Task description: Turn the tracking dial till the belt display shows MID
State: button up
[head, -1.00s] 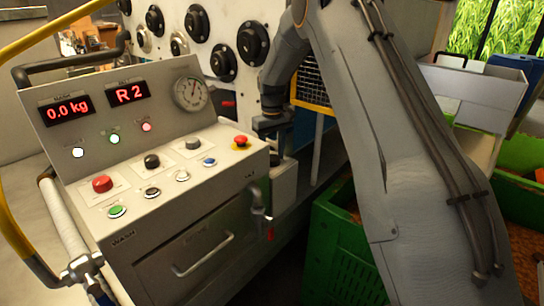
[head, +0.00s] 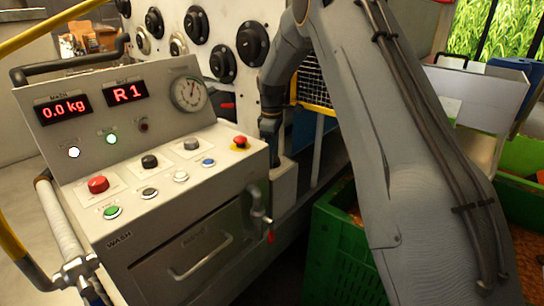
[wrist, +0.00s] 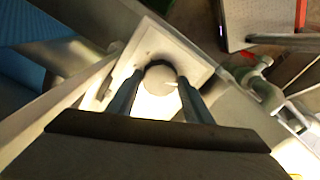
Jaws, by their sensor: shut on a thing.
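The belt display (head: 126,93) on the console reads R1 in red. The tracking dial (wrist: 158,82) is a pale round knob on a square plate in the wrist view, with a small mark at its right side. My gripper (wrist: 158,88) has its two dark fingers on either side of the dial and is shut on it. In the head view my gripper (head: 270,132) points down beside the console's right end, over a pale box (head: 284,182). The dial cannot be made out there.

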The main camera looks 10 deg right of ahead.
jog(key=shift+r+n, duration=0.1)
jog(key=shift+n, duration=0.2)
dwell(0.4)
jog(key=o, duration=1)
jog(key=shift+o, duration=0.2)
notch_tip(320, 180, up, 8)
jog(key=shift+f+b, duration=0.15)
jog(key=shift+b, duration=0.9)
